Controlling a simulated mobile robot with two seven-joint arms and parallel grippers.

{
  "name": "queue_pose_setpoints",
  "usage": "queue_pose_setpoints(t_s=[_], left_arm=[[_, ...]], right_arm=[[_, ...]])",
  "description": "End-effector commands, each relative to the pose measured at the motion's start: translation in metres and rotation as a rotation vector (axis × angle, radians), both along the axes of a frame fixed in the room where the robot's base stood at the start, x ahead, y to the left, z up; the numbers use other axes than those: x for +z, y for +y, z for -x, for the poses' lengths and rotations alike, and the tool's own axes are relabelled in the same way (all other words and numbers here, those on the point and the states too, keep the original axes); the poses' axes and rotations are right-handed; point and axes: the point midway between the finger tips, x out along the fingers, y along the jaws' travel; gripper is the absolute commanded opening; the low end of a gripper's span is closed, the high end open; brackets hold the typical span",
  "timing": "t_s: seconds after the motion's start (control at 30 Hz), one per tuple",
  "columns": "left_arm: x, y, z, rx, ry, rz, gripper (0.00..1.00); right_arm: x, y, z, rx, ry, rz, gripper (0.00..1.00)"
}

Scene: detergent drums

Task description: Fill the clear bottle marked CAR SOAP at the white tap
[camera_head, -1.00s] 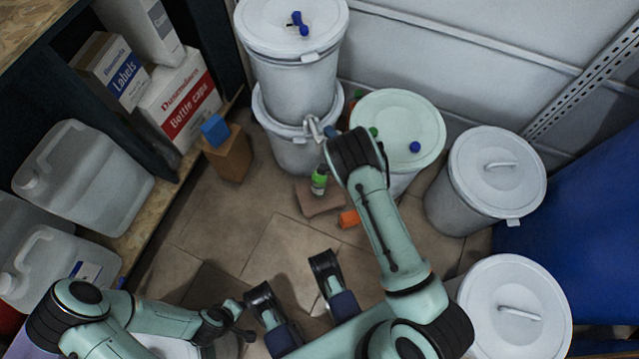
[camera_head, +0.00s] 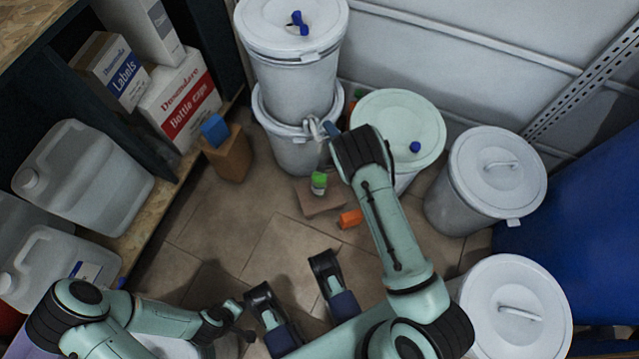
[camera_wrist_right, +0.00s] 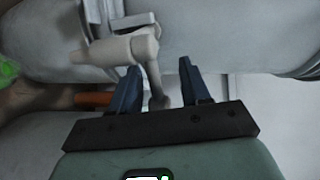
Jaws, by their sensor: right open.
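The small bottle (camera_head: 319,189) with green at its top stands on a brown block (camera_head: 312,205) below the tap, in the head view. Its marking is too small to read. The white tap (camera_head: 315,126) sticks out of the lower stacked drum.
An orange object (camera_head: 350,218) lies right of the block. A pale green-lidded drum (camera_head: 385,115) stands close behind my right wrist. White drums (camera_head: 485,180) are to the right. A shelf (camera_head: 140,230) with jugs and boxes is on the left. Some floor is clear between.

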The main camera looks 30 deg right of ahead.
Motion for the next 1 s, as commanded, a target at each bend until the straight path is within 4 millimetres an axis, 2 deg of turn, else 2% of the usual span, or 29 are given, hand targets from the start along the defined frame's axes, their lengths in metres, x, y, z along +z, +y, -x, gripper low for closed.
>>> queue_pose_setpoints(t_s=[0.1, 0.17, 0.2, 0.53, 1.0], left_arm=[[0.0, 0.0, 0.0, 0.0, 0.0, 0.0, 0.38], [0.0, 0.0, 0.0, 0.0, 0.0, 0.0, 0.38], [0.0, 0.0, 0.0, 0.0, 0.0, 0.0, 0.38], [0.002, 0.0, 0.0, 0.0, -0.001, 0.0, 0.38], [0.021, 0.0, 0.001, 0.0, -0.005, 0.0, 0.38]], right_arm=[[0.0, 0.0, 0.0, 0.001, 0.001, 0.0, 0.46], [0.0, 0.001, 0.0, 0.001, 0.001, 0.0, 0.66], [0.0, 0.001, 0.0, 0.001, 0.001, 0.0, 0.68], [0.0, 0.0, 0.003, 0.0, 0.002, -0.001, 0.68], [0.007, 0.001, 0.03, 0.001, 0.003, -0.001, 0.68]])
